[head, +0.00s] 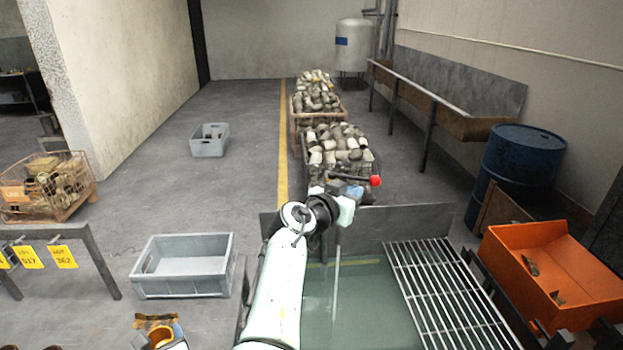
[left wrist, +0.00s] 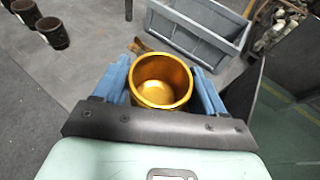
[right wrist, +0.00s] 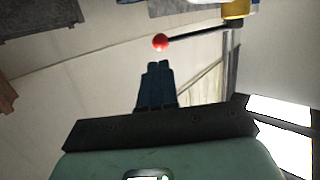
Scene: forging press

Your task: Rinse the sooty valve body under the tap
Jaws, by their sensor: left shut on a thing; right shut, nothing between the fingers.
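The valve body (head: 161,336) is at the bottom left of the head view. In the left wrist view it is a brass-gold hollow cup (left wrist: 160,82), open end facing the camera, with a clean-looking inside. My left gripper (left wrist: 163,88) is shut on it, a blue finger on each side. My right gripper (head: 354,190) is shut and empty above the wash basin (head: 360,295). The tap lever (head: 348,177) with its red knob (head: 376,181) is close by; the right wrist view shows the knob (right wrist: 160,42) just beyond the closed fingertips (right wrist: 160,68). A thin pale vertical streak crosses the basin; I cannot tell whether it is water.
A metal drain rack (head: 445,290) lies at the basin's right, with an orange bin (head: 540,260) beyond. A grey crate (head: 185,287) stands on the floor left of the basin. Filled crates (head: 340,160), a blue drum (head: 515,165) and a long trough (head: 430,105) stand behind.

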